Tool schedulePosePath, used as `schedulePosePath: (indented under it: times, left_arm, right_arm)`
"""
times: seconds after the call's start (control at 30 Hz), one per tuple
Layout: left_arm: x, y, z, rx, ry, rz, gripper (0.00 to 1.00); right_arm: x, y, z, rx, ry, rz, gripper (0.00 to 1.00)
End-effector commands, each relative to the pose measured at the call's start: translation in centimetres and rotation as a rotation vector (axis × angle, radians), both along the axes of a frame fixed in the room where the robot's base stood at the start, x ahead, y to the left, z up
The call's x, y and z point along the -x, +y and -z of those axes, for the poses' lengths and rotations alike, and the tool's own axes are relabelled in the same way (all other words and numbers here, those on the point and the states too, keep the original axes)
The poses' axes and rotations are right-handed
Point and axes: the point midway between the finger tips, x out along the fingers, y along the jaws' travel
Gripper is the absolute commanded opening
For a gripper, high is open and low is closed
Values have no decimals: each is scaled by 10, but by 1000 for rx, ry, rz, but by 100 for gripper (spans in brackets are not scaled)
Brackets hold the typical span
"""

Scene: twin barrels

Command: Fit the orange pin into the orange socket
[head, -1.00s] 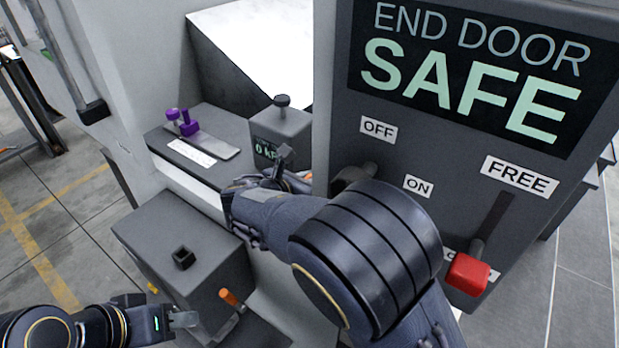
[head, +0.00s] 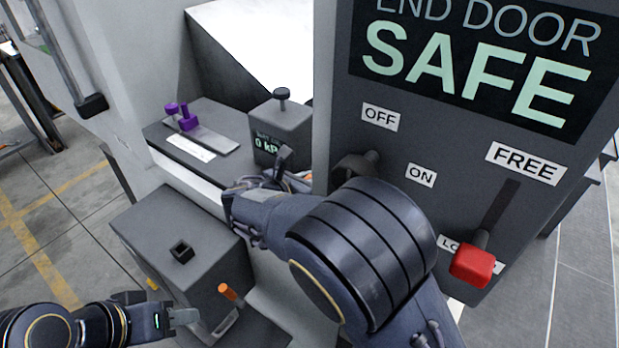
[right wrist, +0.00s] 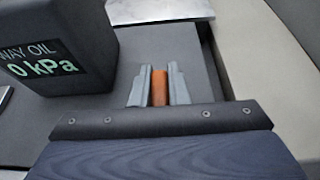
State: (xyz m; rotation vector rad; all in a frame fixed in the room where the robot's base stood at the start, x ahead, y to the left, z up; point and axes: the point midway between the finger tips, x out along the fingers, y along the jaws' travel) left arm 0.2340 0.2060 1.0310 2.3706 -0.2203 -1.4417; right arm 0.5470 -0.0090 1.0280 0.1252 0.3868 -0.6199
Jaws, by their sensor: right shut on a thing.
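My right gripper (right wrist: 158,87) is shut on an orange piece (right wrist: 159,88), which shows between its fingers in the right wrist view. It looks like the orange pin, but its ends are hidden. In the head view the right gripper (head: 288,170) is over the dark ledge beside the gauge box, with a bit of orange at its right. A second orange piece (head: 229,293) stands tilted by the lower grey box. I cannot make out an orange socket. My left gripper (head: 184,317) is at the bottom left, near that second orange piece; its finger gap is unclear.
The gauge box (head: 280,130) stands on the ledge behind the right gripper. Purple pieces (head: 186,121) stand on the ledge's left. The lower grey box (head: 165,230) carries a square black collar (head: 181,252). A panel with a red-handled lever (head: 472,266) is on the right.

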Motion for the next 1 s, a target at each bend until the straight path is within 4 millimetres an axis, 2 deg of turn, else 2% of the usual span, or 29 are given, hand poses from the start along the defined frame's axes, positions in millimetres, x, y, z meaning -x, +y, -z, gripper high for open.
schedulePosePath:
  times: [0.9, 0.93, 1.0]
  left_arm:
    - [0, 0, 14, 0, 0, 0, 36]
    - [0, 0, 14, 0, 0, 0, 36]
    - [0, 0, 13, 0, 0, 0, 36]
  right_arm:
    - [0, 0, 23, 0, 0, 0, 0]
    - [0, 0, 23, 0, 0, 0, 16]
    - [0, 0, 23, -1, 1, 0, 25]
